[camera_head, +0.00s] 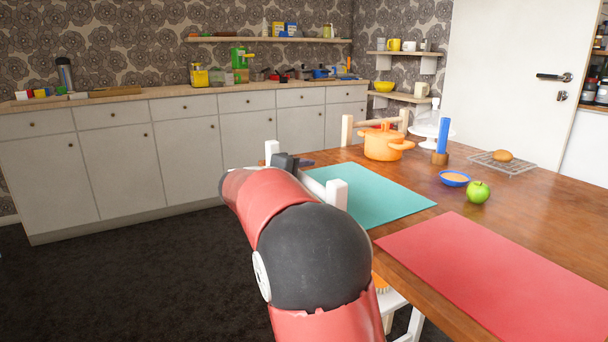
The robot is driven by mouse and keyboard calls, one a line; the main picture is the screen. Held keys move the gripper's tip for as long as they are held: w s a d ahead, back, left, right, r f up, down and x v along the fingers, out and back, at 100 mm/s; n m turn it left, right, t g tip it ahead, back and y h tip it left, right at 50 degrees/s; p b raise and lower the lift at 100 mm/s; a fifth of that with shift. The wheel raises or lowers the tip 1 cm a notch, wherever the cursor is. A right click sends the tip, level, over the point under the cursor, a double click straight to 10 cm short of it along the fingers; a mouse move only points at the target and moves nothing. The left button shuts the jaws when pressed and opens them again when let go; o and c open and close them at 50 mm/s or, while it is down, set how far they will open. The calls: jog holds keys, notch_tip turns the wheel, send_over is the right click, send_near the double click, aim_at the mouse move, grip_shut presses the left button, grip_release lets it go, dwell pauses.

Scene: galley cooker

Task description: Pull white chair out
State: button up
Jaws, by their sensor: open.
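The white chair (337,194) stands at the near left side of the wooden table, by the teal placemat. Two white back posts and part of the top rail show; my red and black arm hides most of the rest. My gripper (287,162) shows as a small dark shape at the chair's back, between the two posts. It is open. Its fingertips are too small and too covered to tell whether they are around the rail, touching it or just beside it.
The wooden table (545,202) fills the right, with a teal placemat (385,200), a red placemat (490,270), an orange pot (383,146) and a green apple (478,192). Another chair (347,130) stands behind the pot. Dark floor (130,270) is clear at left, before white cabinets (185,160).

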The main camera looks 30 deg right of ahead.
jog(key=shift+c, duration=0.2)
grip_shut()
jog(key=shift+a+f, duration=0.15)
jog(key=shift+a, duration=0.4)
jog(key=a+b, duration=0.1)
jog(key=a, duration=2.3)
jog(key=shift+s, duration=0.45)
jog(key=shift+a, duration=0.1)
jog(key=shift+o, duration=0.2)
grip_release()
